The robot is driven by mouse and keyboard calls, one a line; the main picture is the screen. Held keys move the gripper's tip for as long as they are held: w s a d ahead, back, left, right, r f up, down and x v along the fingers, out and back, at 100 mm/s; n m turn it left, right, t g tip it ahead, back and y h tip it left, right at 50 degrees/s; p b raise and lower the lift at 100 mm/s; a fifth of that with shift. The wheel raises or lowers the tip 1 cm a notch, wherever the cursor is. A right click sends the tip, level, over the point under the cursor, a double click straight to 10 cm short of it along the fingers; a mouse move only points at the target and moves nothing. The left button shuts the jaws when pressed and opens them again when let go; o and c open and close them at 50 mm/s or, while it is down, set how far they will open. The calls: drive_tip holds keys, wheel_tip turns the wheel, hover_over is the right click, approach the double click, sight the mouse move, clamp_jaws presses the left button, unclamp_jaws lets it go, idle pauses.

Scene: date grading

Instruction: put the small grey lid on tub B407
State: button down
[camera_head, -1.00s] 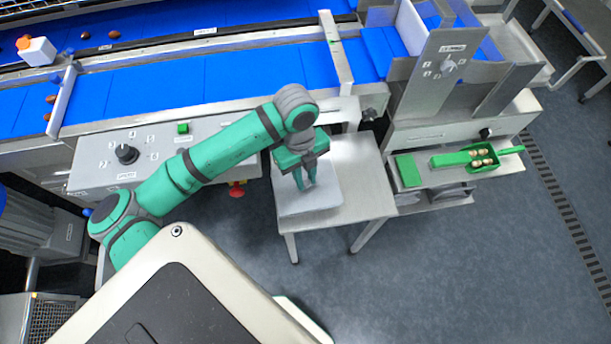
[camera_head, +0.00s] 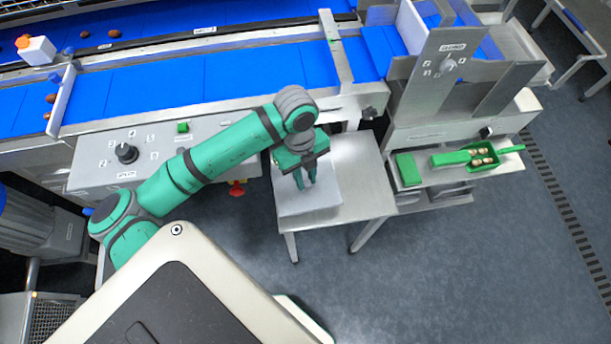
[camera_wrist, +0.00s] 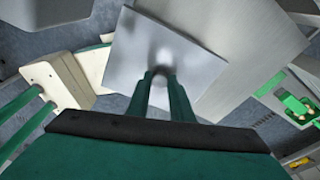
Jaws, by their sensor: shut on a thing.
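The grey lid (camera_head: 295,204) is a flat, light grey square plate under my gripper, over the left part of a small steel table. My gripper (camera_head: 307,185) points down at its middle. In the wrist view the fingers (camera_wrist: 161,78) are closed together on a small raised knob at the centre of the lid (camera_wrist: 135,58). Whether the lid rests on something or hangs just above it, I cannot tell. I cannot make out tub B407 or its label; anything under the lid is hidden.
The steel table (camera_head: 365,190) is bare to the right of the lid. Behind it runs a blue conveyor (camera_head: 230,75) with a control panel (camera_head: 150,150). To the right, a shelf holds a green scoop-like tray (camera_head: 481,168) with several brown pieces and a green block (camera_head: 407,169).

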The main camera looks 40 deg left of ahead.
drive_tip(key=shift+f, duration=0.35)
idle(0.3)
drive_tip(key=c, duration=1.1)
unclamp_jaws()
drive_tip(key=shift+r, duration=0.15)
drive_tip(key=shift+r, duration=3.4)
